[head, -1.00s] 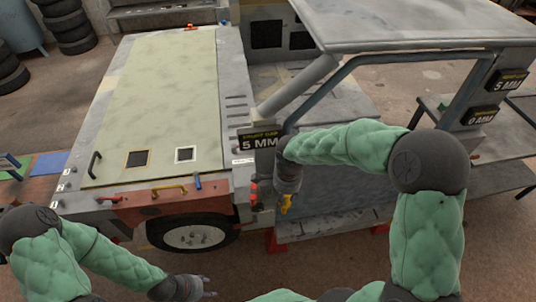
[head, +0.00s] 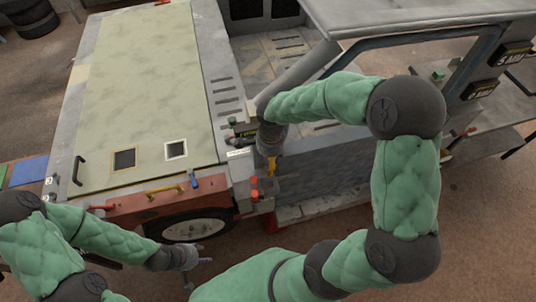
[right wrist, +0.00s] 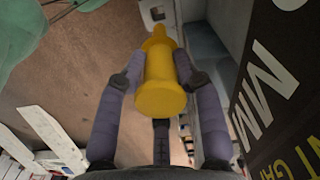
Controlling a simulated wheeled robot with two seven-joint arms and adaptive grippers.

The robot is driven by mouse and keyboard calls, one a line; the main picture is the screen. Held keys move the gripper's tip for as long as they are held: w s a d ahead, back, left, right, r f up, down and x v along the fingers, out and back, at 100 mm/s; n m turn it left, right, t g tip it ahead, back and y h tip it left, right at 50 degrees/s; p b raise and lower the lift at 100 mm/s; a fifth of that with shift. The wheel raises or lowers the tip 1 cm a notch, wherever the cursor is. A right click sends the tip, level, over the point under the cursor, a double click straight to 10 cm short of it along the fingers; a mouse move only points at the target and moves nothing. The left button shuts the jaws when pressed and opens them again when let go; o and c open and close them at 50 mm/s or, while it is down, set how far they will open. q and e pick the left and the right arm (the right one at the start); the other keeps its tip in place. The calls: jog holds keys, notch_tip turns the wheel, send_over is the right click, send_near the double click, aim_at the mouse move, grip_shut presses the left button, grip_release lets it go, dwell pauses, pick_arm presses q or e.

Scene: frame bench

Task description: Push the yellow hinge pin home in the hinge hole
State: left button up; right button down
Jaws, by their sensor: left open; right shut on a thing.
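The yellow hinge pin (head: 271,166) is in my right gripper (head: 270,158), beside the front corner post of the grey frame. In the right wrist view the pin (right wrist: 160,88) lies between the two fingers of my right gripper (right wrist: 158,70), which are shut on it. Its wide end faces the camera and its narrow end points away. The hinge hole cannot be made out in either view. My left gripper (head: 192,268) is open and empty, low in front of the wheel.
Red-tipped parts (head: 254,188) stand just left of the pin. A black gap sign (right wrist: 278,75) is close at the right in the wrist view. The wheel (head: 196,228) and red-brown front panel (head: 150,202) are left of the right gripper. Floor is clear at lower right.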

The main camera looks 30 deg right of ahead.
jog(key=shift+s, duration=0.1)
dwell(0.3)
jog(key=shift+b, duration=0.4)
jog(key=shift+f+b, duration=2.6)
jog(key=shift+f, duration=0.3)
jog(key=shift+b, duration=0.65)
jog(key=shift+f+b, duration=3.7)
jog(key=shift+f, duration=0.4)
